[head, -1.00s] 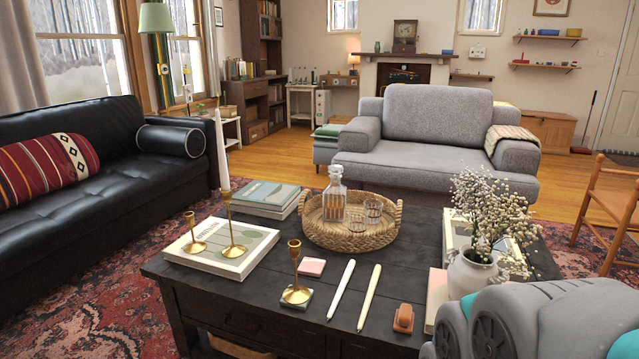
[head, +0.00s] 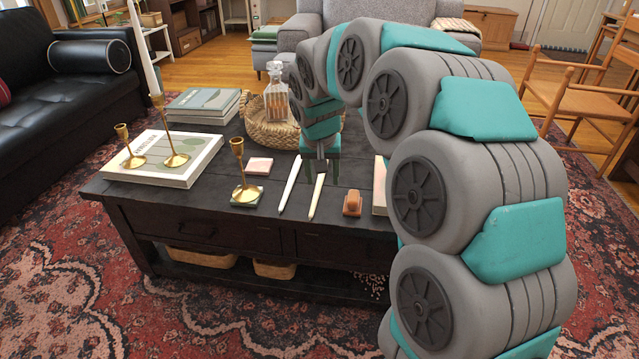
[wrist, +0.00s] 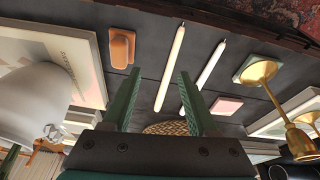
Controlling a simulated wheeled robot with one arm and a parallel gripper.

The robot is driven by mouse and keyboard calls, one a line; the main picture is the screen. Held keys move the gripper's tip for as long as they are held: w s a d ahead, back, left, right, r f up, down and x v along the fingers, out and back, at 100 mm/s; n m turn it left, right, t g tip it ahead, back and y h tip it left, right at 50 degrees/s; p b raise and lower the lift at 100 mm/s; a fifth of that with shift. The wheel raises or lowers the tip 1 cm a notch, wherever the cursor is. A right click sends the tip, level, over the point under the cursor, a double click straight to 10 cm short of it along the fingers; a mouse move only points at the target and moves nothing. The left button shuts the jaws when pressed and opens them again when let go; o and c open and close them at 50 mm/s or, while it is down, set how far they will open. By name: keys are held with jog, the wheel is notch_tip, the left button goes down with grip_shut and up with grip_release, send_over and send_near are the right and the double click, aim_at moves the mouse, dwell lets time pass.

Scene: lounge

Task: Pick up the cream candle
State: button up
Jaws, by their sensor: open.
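The cream candle (head: 318,197) lies flat on the dark coffee table, its near end toward the table's front edge. A whiter candle (head: 291,184) lies beside it on the left. My gripper (head: 320,178) is above the cream candle's far part, pointing down, and hides some of it. In the wrist view my gripper (wrist: 161,74) is open and empty. There the cream candle (wrist: 170,70) shows between the fingers, nearer the right fingertip, and the white candle (wrist: 207,66) is outside them to the right. I cannot tell the remaining height above the candle.
A brown wooden object (head: 352,203) lies right of the candles. A brass holder (head: 241,170) on a coaster and a pink coaster (head: 259,166) stand left. A woven tray (head: 262,132) with a decanter (head: 277,95) is behind. Books (head: 180,172) carry holders and a tall candle.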

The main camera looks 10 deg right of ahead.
jog(key=m+t, duration=0.1)
send_near(320, 179)
jog(key=shift+a+f, duration=0.55)
jog(key=shift+d+x, duration=0.2)
jog(key=shift+x, duration=1.05)
jog(key=shift+d+x, duration=0.15)
jog(key=shift+x, duration=1.1)
jog(key=shift+d+x, duration=0.2)
jog(key=shift+x, duration=1.05)
jog(key=shift+w+b, duration=0.1)
jog(key=shift+b, duration=0.3)
grip_shut()
